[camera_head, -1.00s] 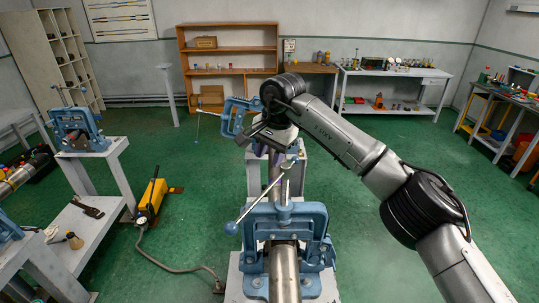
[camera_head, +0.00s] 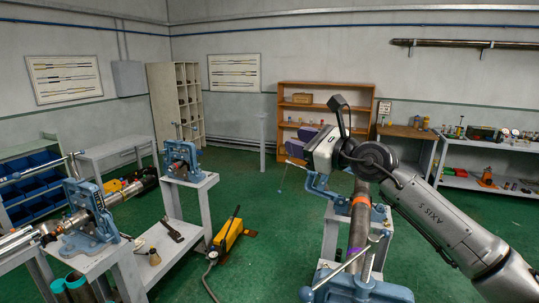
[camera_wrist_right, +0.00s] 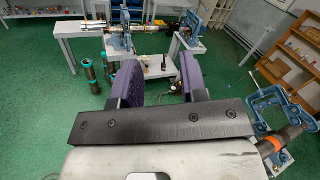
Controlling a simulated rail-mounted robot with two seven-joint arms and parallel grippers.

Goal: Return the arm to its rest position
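My right arm (camera_head: 440,215) comes in from the lower right of the head view. Its right gripper (camera_head: 299,141) is raised above the middle vise and faces left, with purple fingertips. In the right wrist view the two purple fingers of this gripper (camera_wrist_right: 160,80) stand apart with nothing between them. A pipe (camera_head: 359,220) with an orange band runs below the wrist, between a blue front vise (camera_head: 355,288) and a blue vise behind it (camera_head: 318,185). The gripper is clear of both. My left gripper is not in view.
At left, blue vises (camera_head: 88,215) (camera_head: 182,160) stand on grey benches. A yellow hydraulic pump (camera_head: 229,237) lies on the green floor. A wooden shelf (camera_head: 310,88) and workbenches line the back wall. In the wrist view, teal-capped pipes (camera_wrist_right: 85,72) stand on the floor.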

